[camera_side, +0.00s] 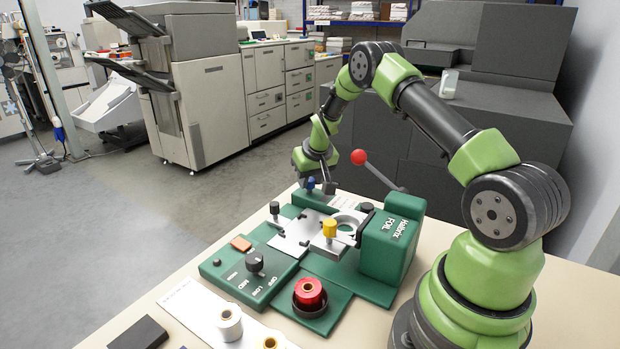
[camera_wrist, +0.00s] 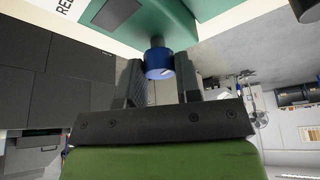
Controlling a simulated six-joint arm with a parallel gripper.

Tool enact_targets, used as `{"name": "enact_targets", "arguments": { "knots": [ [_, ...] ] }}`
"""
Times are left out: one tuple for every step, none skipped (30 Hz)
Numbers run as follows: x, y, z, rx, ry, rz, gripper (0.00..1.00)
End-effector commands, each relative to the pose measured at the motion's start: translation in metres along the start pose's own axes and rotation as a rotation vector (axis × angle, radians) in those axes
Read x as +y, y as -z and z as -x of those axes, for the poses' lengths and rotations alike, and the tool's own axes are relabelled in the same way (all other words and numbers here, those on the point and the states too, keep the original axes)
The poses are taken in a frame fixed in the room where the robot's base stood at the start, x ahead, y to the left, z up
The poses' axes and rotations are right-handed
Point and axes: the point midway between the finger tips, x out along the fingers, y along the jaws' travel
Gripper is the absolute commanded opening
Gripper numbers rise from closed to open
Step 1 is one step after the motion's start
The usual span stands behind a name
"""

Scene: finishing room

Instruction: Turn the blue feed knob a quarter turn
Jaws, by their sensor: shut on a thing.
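The blue feed knob (camera_side: 310,184) stands at the far side of the green foil machine (camera_side: 385,248). In the wrist view the blue knob (camera_wrist: 159,62) shows a pale mark on its face and sits between the two dark fingers of my gripper (camera_wrist: 160,80). My gripper is shut on the knob. In the side view my gripper (camera_side: 318,182) is small at the back of the machine, and its fingertips are hard to make out there.
A lever with a red ball (camera_side: 359,157) rises right of my gripper. A yellow knob (camera_side: 330,228), a black knob (camera_side: 275,208) and a control panel with a black dial (camera_side: 255,261) are nearer.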

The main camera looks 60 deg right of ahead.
Motion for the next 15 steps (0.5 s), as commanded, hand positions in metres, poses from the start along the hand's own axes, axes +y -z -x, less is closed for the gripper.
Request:
{"name": "enact_targets", "arguments": {
  "knots": [
    [-0.0003, -0.0002, 0.0001, -0.002, -0.005, -0.012, 0.08],
    [-0.0005, -0.0003, 0.0001, -0.003, -0.01, -0.024, 0.08],
    [-0.0007, -0.0003, 0.0001, -0.003, -0.018, -0.042, 0.08],
    [-0.0008, -0.0004, 0.0001, -0.003, -0.025, -0.056, 0.08],
    [-0.001, -0.0004, 0.0, -0.003, -0.032, -0.074, 0.08],
    [-0.0012, -0.0004, 0.0, -0.003, -0.041, -0.096, 0.08],
    [-0.0013, -0.0004, 0.0, -0.004, -0.049, -0.114, 0.08],
    [-0.0014, -0.0005, 0.0, -0.004, -0.056, -0.131, 0.08],
    [-0.0013, -0.0005, -0.0001, -0.004, -0.065, -0.154, 0.08],
    [-0.0013, -0.0004, -0.0001, -0.004, -0.071, -0.168, 0.08],
    [-0.0013, -0.0003, -0.0001, -0.004, -0.077, -0.181, 0.08],
    [-0.0013, -0.0003, -0.0001, -0.003, -0.083, -0.198, 0.08],
    [-0.0012, -0.0003, -0.0001, -0.003, -0.088, -0.208, 0.08],
    [-0.0013, -0.0003, -0.0001, -0.003, -0.091, -0.217, 0.08],
    [-0.0012, -0.0003, -0.0001, -0.003, -0.094, -0.224, 0.08]
  ]
}}
